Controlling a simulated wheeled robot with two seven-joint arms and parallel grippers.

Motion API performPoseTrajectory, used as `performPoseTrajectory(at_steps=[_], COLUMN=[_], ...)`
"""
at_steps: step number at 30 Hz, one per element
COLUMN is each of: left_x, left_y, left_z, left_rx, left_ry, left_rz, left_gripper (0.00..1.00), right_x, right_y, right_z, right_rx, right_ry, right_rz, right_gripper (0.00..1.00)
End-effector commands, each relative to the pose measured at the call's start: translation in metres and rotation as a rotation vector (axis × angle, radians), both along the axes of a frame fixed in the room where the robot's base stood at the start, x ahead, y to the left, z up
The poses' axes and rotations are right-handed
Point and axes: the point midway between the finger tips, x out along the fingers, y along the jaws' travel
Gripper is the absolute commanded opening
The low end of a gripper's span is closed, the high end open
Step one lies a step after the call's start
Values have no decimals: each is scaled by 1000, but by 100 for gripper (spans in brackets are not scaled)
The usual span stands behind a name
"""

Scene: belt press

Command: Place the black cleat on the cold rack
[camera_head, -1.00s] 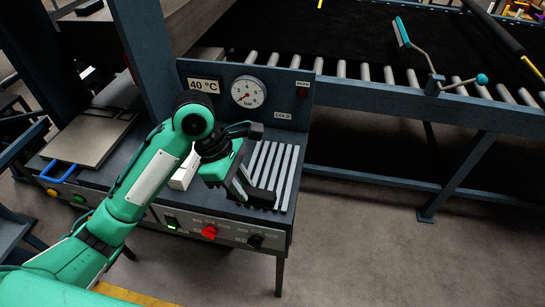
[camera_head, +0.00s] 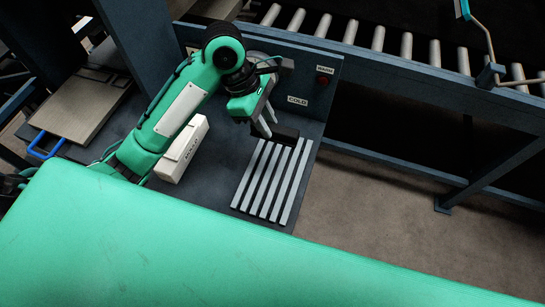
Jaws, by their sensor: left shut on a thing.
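The cold rack (camera_head: 265,180) is a set of pale parallel slats on the dark bench top, below a panel with a COLD label (camera_head: 297,101). My left gripper (camera_head: 268,127) is over the back end of the rack, its fingers pointing down. It is shut on the black cleat (camera_head: 289,135), a small dark piece at the fingertips by the far ends of the slats. The cleat is partly hidden by the fingers, and I cannot tell whether it touches the slats. My right gripper is not in view.
A white block (camera_head: 182,150) lies left of the rack. A flat plate with a blue handle (camera_head: 46,148) is farther left. A red button (camera_head: 323,81) is on the back panel. A roller conveyor (camera_head: 378,37) runs behind. My large green body part covers the foreground.

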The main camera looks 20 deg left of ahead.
Motion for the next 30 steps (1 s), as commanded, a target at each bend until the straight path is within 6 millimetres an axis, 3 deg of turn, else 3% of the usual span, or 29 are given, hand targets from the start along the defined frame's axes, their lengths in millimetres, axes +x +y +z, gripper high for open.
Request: performPoseTrajectory(at_steps=[1,5,8,12,17,30], left_x=[-2,-1,-2,-1,0,0], left_y=[0,1,1,1,0,0], left_z=[-13,-48,-74,-107,-129,-176], left_rx=[1,3,2,3,1,0], left_ry=[9,10,9,6,2,1], left_rz=[2,2,2,2,0,1], left_gripper=[0,0,0,0,0,0], right_x=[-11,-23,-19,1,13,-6], right_y=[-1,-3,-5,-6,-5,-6], right_z=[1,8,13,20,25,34], right_rx=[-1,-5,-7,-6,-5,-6], right_ry=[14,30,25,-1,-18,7], right_rz=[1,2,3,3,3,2], right_gripper=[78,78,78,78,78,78])
